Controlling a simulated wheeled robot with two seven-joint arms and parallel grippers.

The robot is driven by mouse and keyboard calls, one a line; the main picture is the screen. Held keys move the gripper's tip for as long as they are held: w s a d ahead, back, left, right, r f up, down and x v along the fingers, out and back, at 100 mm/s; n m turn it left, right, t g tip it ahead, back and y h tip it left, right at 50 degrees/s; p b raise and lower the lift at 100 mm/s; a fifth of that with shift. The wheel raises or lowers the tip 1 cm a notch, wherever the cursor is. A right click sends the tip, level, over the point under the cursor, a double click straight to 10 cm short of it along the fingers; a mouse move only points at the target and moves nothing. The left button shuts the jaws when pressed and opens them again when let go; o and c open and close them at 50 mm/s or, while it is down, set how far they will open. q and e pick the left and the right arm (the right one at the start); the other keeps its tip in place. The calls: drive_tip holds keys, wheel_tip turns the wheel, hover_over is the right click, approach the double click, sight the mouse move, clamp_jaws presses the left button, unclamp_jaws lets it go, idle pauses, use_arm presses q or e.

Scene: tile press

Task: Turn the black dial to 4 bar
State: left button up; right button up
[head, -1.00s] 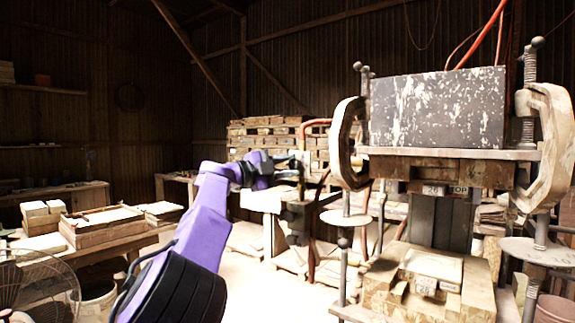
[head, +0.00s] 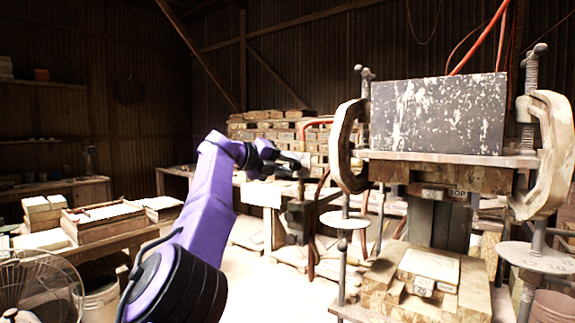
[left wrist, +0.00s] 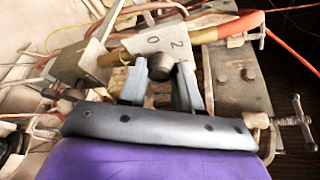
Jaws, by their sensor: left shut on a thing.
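Any further marks are hidden or too blurred to read, so I cannot tell the dial's setting. My left gripper (left wrist: 161,75) has its two grey fingers on either side of the dial and is shut on it. In the head view my left gripper (head: 298,161) is at the post beside the press, and the dial is too small to make out. My right gripper is in neither view.
The large press (head: 437,118) with its pale C-shaped clamps stands to the right. Wooden blocks (head: 428,265) lie on its lower bed. A red-orange hose (left wrist: 235,27) runs near the dial. A bench with trays (head: 105,222) and a wire fan (head: 40,285) are at the left.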

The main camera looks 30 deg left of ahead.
use_arm(q)
drive_tip(key=shift+m, duration=0.4)
drive_tip(key=shift+y, duration=0.3)
drive_tip(key=o, duration=1)
drive_tip(key=shift+o, duration=0.2)
drive_tip(key=b+v, duration=0.2)
drive_tip(key=shift+s+a+f, duration=0.15)
drive_tip(key=shift+s, duration=0.2)
drive_tip(key=b+v, duration=0.2)
drive_tip(key=v, duration=0.5)
drive_tip(key=shift+s+r, duration=0.3)
drive_tip(key=shift+r, duration=0.15)
drive_tip(key=shift+a, duration=0.15)
